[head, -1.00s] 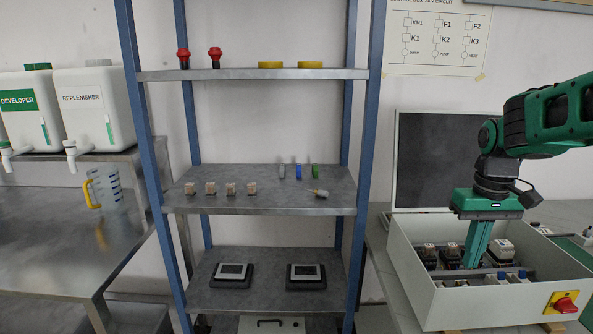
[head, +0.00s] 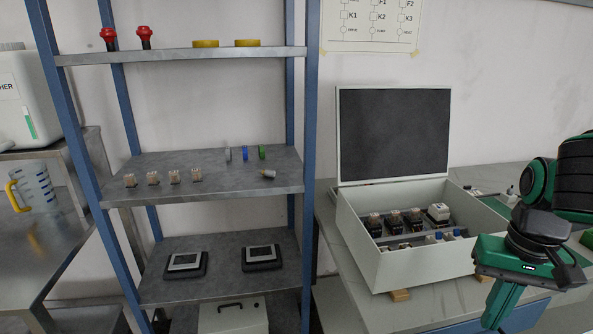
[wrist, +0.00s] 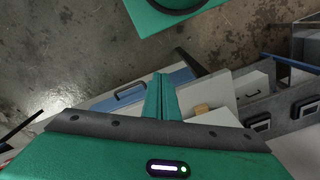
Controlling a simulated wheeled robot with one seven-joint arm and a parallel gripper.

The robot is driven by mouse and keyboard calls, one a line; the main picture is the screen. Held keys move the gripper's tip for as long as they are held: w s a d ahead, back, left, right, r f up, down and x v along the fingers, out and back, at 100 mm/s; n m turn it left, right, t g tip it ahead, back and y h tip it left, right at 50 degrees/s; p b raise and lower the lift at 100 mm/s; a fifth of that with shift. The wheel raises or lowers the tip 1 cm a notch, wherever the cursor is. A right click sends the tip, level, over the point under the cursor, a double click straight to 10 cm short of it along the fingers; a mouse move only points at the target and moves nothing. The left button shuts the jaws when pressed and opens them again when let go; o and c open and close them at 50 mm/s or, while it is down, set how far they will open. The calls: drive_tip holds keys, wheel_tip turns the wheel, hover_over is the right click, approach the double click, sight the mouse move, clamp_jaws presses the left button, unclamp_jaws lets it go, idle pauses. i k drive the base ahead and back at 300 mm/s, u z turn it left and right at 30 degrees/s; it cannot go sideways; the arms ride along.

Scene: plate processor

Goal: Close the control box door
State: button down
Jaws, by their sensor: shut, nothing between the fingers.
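The control box (head: 425,262) is an open white case on the bench, with relays and other parts inside. Its door (head: 394,135) is a dark panel in a white frame. It stands upright, open, at the back of the box, against the wall side. My gripper (head: 490,322) is to the right and in front of the box in the head view, apart from it and pointing down. In the wrist view the green fingers (wrist: 160,95) are together with nothing between them. A pale wall near the fingers may be the box; I cannot tell surely.
The bench (head: 478,292) has a wooden block (head: 400,295) under the box front. A blue-framed shelf (head: 312,100) stands left of the box, holding relays, buttons and meters. The wrist view shows bare floor (wrist: 75,50).

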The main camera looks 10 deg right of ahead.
sight(384, 133)
drive_tip(key=z, duration=1.8)
drive_tip(key=k, duration=1.2)
drive_tip(key=u, duration=0.85)
drive_tip(key=i, duration=1.05)
drive_tip(key=z, duration=0.05)
